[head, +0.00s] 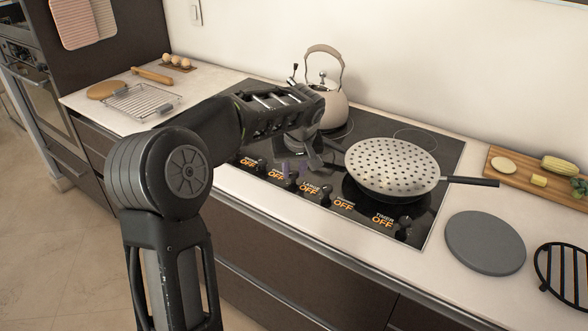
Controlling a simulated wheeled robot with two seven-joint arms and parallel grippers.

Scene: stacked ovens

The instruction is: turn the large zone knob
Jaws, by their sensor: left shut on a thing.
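The black glass cooktop (441,165) has a row of small dark knobs with orange OFF labels along its front edge. The label (308,188) for the large zone reads OFF, and a dark knob (326,196) shows beside it. My left gripper (316,158) reaches down over the cooktop, close behind the knob row. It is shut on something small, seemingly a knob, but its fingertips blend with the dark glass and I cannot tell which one. Faint purple marks show on the glass just left of the fingers. My right gripper is not in view.
A kettle (332,107) stands close behind my left gripper. A perforated lidded pan (391,168) sits to the right, its handle pointing right. A grey round plate (485,243), a cutting board (506,175) and a black trivet (566,274) lie further right. A wire rack (139,101) lies at left.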

